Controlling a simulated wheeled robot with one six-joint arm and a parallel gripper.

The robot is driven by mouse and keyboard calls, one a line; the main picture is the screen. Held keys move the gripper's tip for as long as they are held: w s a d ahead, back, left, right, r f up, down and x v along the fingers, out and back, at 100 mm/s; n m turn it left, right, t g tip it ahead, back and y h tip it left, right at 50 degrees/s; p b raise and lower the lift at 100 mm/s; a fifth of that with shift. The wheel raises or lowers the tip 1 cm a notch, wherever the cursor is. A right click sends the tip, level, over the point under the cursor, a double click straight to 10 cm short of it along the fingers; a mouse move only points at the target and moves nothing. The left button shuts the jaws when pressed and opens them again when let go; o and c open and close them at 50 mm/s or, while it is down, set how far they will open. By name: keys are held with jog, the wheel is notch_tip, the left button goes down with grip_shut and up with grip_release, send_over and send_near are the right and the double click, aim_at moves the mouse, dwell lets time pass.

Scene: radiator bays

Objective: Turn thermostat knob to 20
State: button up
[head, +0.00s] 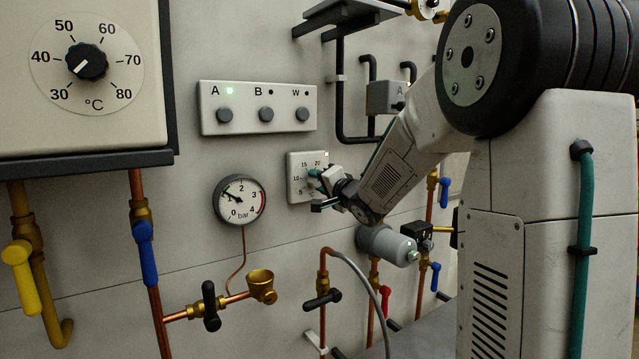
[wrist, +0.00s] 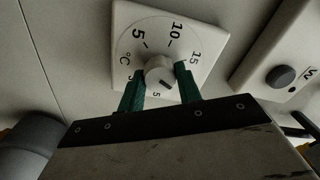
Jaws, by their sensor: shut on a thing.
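In the wrist view the plate (wrist: 205,25) shows 5, 10, 15 and °C. Its round pale knob (wrist: 160,71) sits between the two green fingers of my gripper (wrist: 160,82). The gripper is shut on the knob. A dark mark on the knob points to the lower right in the wrist view. The right finger covers part of the scale there, so the exact reading cannot be told. In the head view my gripper (head: 316,182) covers the knob.
A button panel (head: 258,122) marked A, B, W is above left, with A's lamp green. A pressure gauge (head: 240,200) hangs at left. A grey cylinder (head: 385,244) and copper pipes with valves lie below. A large °C dial box (head: 85,120) is far left.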

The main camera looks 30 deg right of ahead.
jog(key=shift+f, duration=0.1)
jog(key=o, duration=1)
jog(key=shift+s, duration=0.1)
jog(key=s, duration=0.7)
jog(key=shift+s, duration=0.35)
